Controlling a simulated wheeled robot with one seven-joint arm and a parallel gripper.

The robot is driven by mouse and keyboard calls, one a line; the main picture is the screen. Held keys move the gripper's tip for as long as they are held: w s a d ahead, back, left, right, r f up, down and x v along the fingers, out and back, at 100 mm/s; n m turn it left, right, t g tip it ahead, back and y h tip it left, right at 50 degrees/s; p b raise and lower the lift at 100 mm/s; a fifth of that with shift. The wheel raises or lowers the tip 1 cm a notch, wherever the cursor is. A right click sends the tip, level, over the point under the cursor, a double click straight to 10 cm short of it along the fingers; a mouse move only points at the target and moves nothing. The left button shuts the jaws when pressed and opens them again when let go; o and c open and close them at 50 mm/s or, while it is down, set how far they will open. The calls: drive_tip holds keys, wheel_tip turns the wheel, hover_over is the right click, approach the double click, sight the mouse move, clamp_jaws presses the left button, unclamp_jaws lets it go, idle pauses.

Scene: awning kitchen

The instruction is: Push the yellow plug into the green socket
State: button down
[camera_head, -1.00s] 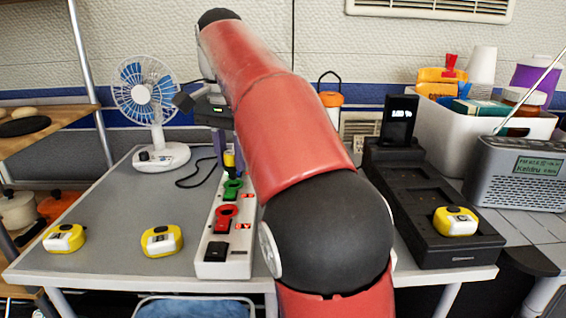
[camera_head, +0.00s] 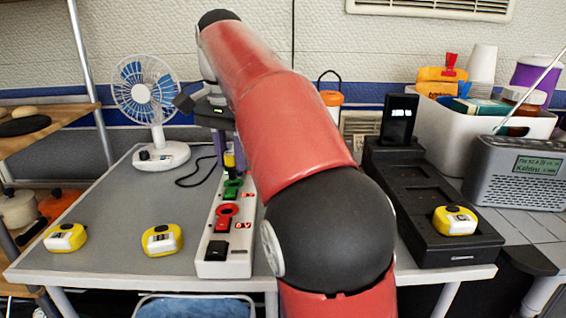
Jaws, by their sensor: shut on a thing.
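The yellow plug (camera_head: 229,160) is upright, with a dark lower part, at the far end of the white power strip. My gripper (camera_head: 228,154) points down and is shut on the plug, one purple finger on each side. The green socket (camera_head: 232,188) is on the strip just below the plug in the picture. The plug's lower end is at or just behind the socket's far edge; I cannot tell whether they touch. My red arm hides the area to the right of the gripper.
The white power strip (camera_head: 212,269) also has a red socket (camera_head: 224,212) and a black switch (camera_head: 216,250). A fan (camera_head: 165,156) stands behind left, and a black charging dock (camera_head: 430,235) lies right.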

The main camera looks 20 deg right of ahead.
sight(230, 153)
drive_tip(key=shift+f+b, duration=0.65)
drive_tip(key=shift+f, duration=0.85)
idle(0.8)
drive_tip(key=c, duration=1.1)
unclamp_jaws()
drive_tip(key=shift+o, duration=0.4)
drive_tip(key=shift+o, duration=0.9)
drive_tip(key=shift+r, duration=0.1)
wheel_tip(230, 153, up, 2)
drive_tip(key=p, duration=0.2)
drive_tip(key=shift+r+p, duration=0.2)
drive_tip(key=shift+p, duration=0.2)
drive_tip(key=shift+r+p, duration=0.3)
drive_tip(key=shift+r, duration=1.9)
